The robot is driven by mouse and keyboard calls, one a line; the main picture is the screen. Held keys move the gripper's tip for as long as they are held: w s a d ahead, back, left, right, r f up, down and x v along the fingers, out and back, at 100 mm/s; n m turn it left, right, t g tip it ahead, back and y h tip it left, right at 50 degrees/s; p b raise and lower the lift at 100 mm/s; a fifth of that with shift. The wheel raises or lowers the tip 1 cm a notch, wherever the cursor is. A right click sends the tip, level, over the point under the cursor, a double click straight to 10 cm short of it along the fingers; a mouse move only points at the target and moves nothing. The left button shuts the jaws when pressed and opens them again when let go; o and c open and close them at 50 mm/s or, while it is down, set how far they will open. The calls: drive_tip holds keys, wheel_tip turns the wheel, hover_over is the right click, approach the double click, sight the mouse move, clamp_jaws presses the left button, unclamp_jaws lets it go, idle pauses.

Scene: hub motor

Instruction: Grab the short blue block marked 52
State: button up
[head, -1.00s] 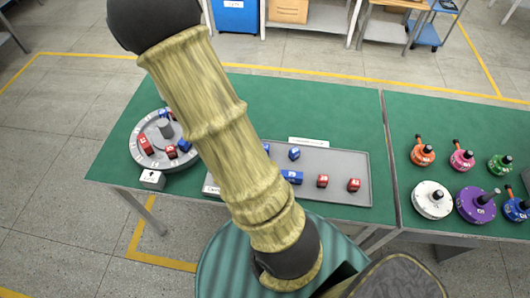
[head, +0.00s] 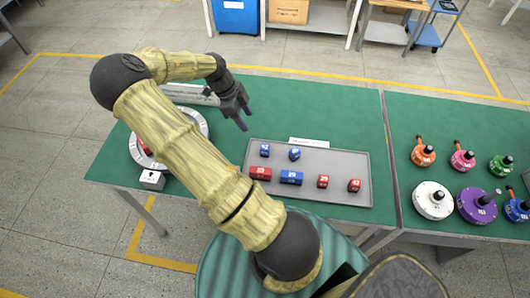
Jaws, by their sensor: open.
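Two short blue blocks lie at the back of the grey tray (head: 345,163): a left one (head: 265,150) and a right one (head: 294,154). Their white markings are too small to read, so I cannot tell which is 52. A longer blue block (head: 291,177) lies in the front row. My gripper (head: 243,122) is open and empty, above the green table just behind the tray's back left corner, behind and left of the left short blue block.
Red blocks (head: 260,173) (head: 322,181) (head: 354,185) share the tray. My arm hides much of the round grey dial (head: 200,122) at left. A small white label plate (head: 309,142) stands behind the tray. Colored motors (head: 433,199) fill the right table.

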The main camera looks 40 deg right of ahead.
drive_tip(key=p, duration=0.3)
approach(264, 147)
drive_tip(key=x, duration=0.5)
drive_tip(key=shift+d+f, duration=0.1)
drive_tip(key=shift+s+f, duration=0.1)
drive_tip(key=p+x, duration=0.2)
drive_tip(key=x, duration=0.2)
drive_tip(key=shift+s+d, duration=0.1)
drive_tip(key=shift+d, duration=0.05)
drive_tip(key=shift+f, duration=0.45)
drive_tip(key=shift+c, duration=0.2)
drive_tip(key=c, duration=1.1)
